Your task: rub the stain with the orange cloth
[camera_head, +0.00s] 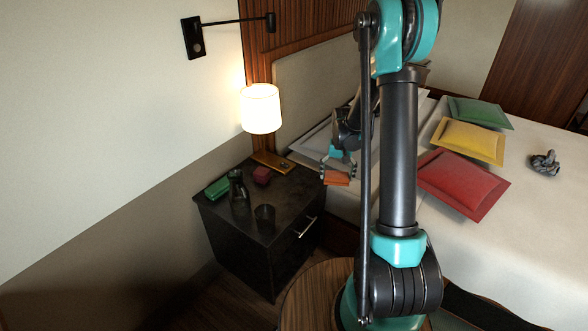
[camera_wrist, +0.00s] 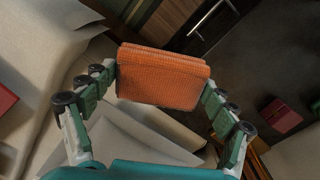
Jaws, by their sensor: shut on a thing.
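The orange cloth (camera_head: 337,179) is a folded, thick pad with a woven texture. My gripper (camera_head: 338,171) is shut on it and holds it in the air, between the nightstand and the bed's head end. In the wrist view the cloth (camera_wrist: 162,80) is pinched at its left and right edges between the two fingers of my gripper (camera_wrist: 162,78). The black nightstand (camera_head: 285,200) stands to the left of the gripper. I cannot make out a stain in either view.
On the nightstand are a green box (camera_head: 217,188), a dark carafe (camera_head: 237,186), a glass (camera_head: 265,216), a red box (camera_head: 262,175) and a wooden tray (camera_head: 272,161). The bed (camera_head: 530,225) with several cushions lies right.

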